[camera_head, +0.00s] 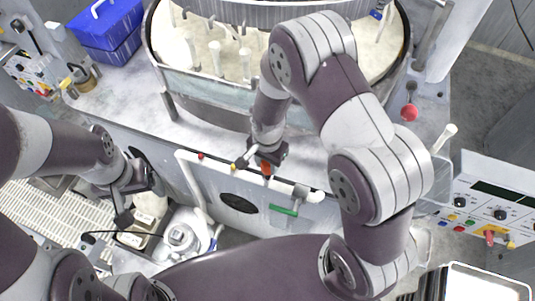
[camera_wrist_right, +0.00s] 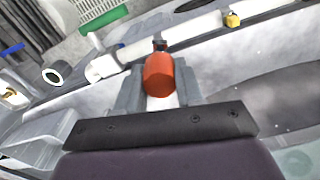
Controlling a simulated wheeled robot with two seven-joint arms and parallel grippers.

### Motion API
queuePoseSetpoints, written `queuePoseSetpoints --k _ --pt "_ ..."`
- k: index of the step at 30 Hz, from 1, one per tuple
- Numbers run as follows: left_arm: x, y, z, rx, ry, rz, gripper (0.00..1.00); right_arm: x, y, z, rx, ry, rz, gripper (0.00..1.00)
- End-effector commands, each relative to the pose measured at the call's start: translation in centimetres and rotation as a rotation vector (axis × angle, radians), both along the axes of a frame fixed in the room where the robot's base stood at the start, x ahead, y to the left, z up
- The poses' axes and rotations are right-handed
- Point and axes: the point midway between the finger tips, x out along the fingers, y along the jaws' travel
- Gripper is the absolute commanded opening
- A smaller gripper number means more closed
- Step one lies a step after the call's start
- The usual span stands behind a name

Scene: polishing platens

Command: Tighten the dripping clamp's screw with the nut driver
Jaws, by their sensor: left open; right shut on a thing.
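My right gripper (camera_head: 266,160) is shut on the orange-red handle of the nut driver (camera_head: 265,169), just above the white pipe along the machine's front. In the right wrist view the nut driver's handle (camera_wrist_right: 159,75) sits between the grey fingers, with its dark far end near the pipe (camera_wrist_right: 190,32). I cannot tell whether it touches a clamp. A small yellow-tagged clamp (camera_wrist_right: 232,19) is on the pipe to its right. A red tag (camera_head: 200,155) shows farther left on the pipe. No drip is visible. My left gripper (camera_head: 128,204) is open at the lower left, away from the pipe.
A green valve handle (camera_head: 283,210) hangs under the pipe. The round polishing basin (camera_head: 205,87) stands behind. A blue crate (camera_head: 108,28) is at the back left, a control panel (camera_head: 488,205) at the right. A white pump (camera_head: 183,238) stands below the pipe.

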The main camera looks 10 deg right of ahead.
Motion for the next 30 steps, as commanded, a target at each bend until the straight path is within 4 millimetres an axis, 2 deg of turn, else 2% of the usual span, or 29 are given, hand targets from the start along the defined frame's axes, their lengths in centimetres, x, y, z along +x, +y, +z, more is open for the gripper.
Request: queuePoseSetpoints --k 1,5,9,16,21,28,29,30 --pt "0.0 0.0 0.6 0.0 0.001 0.0 0.8 -0.1 0.0 0.2 0.0 0.001 -0.038 0.03" --pt "0.0 0.0 -0.3 0.0 0.002 0.0 0.8 0.0 0.0 -0.4 0.001 -0.001 -0.242 0.03" --pt "-0.1 0.0 -1.0 0.0 0.002 0.0 0.8 0.0 0.0 -0.5 0.001 -0.001 -0.599 0.03" --pt "0.0 0.0 0.1 0.0 0.002 0.0 0.8 -0.1 0.0 -0.1 -0.001 0.002 -1.093 0.03" --pt "0.0 0.0 0.2 0.0 0.002 0.0 0.8 0.0 0.0 -0.1 0.0 0.001 -1.25 0.03" --pt "0.0 0.0 0.2 0.0 0.002 0.0 0.8 0.0 0.0 -0.2 0.0 0.001 -1.269 0.03" --pt "0.0 0.0 0.2 0.0 0.002 0.0 0.8 0.0 0.0 -0.2 0.0 0.001 -1.269 0.4" --pt "0.0 0.0 0.2 0.0 0.002 0.0 0.8 0.0 0.0 -0.2 0.001 0.0 -1.269 0.53"
